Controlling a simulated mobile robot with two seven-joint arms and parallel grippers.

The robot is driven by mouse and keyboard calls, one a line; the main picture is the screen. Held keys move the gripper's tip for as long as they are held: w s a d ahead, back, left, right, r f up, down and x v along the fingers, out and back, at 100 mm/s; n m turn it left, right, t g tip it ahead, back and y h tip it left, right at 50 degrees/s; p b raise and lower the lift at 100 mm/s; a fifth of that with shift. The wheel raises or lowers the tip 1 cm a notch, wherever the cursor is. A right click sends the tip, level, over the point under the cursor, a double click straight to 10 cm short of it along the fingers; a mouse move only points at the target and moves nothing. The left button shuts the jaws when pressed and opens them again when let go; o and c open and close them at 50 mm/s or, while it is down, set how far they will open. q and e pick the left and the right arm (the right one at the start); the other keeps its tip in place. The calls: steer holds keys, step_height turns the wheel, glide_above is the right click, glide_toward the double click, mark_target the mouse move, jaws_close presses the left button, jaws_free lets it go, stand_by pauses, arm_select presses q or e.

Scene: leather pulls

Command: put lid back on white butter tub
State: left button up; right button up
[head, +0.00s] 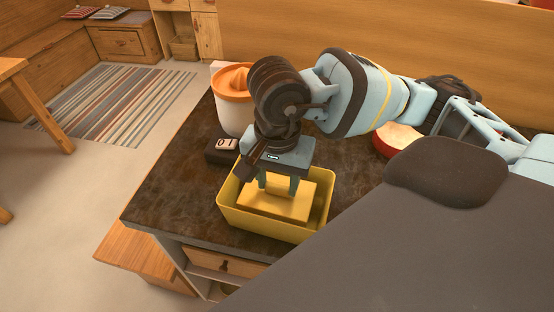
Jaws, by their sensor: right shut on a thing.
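A yellow open-topped tub (233,213) stands on the dark counter near its front edge. A flat yellow piece (275,204), which looks like a lid or block, sits inside its rim. My right gripper (279,186) points down into the tub, its fingers shut on the yellow piece. The fingertips are partly hidden, so the exact contact is hard to see. I see no plainly white butter tub; the tub here looks yellow. My left gripper is not in view.
A white container with an orange juicer top (232,84) stands behind the tub. A small dark device (221,152) lies left of it. The counter (170,190) is clear at left.

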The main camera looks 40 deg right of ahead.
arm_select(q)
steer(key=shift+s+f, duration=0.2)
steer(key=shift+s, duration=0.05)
arm_select(e)
steer(key=shift+f, duration=0.1)
stand_by(0.7)
stand_by(0.3)
steer(key=o, duration=1.5)
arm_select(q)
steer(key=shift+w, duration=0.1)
arm_select(e)
steer(key=shift+r+p, duration=1.25)
steer(key=shift+r, duration=2.3)
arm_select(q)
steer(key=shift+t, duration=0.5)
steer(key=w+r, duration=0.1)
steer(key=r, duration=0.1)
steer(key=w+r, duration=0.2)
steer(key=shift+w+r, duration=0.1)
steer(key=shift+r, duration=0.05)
arm_select(e)
jaws_close()
